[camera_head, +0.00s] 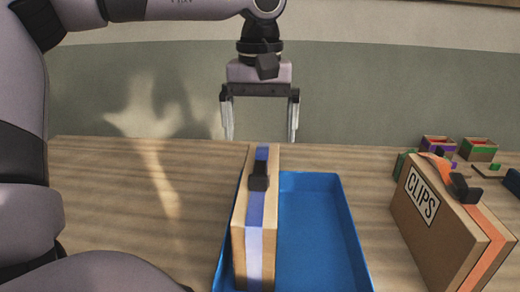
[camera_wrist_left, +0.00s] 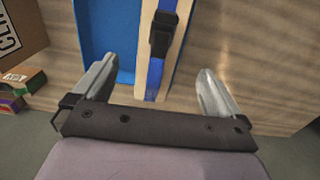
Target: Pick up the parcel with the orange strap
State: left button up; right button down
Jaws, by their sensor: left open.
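The parcel with the orange strap (camera_head: 448,222) is a brown box standing upright on the table at the right of the head view. It has a black handle on top and a white label reading CLIPS. In the left wrist view the box (camera_wrist_left: 22,32) shows only partly at the left edge. My left gripper (camera_head: 260,135) is open and empty, over the far side of the table behind a blue-strapped parcel (camera_head: 255,215). In the wrist view its fingers lie on either side of the near end of the blue-strapped parcel (camera_wrist_left: 153,75). My right gripper is out of view.
The blue-strapped parcel stands at the left side of a blue tray (camera_head: 350,240); the tray's right part is empty. Small open boxes, one with purple (camera_head: 437,145) and one with green (camera_head: 479,150), stand at the back right. The table left of the tray is clear.

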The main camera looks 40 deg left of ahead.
aim_at(454, 247)
jog(key=k, duration=1.5)
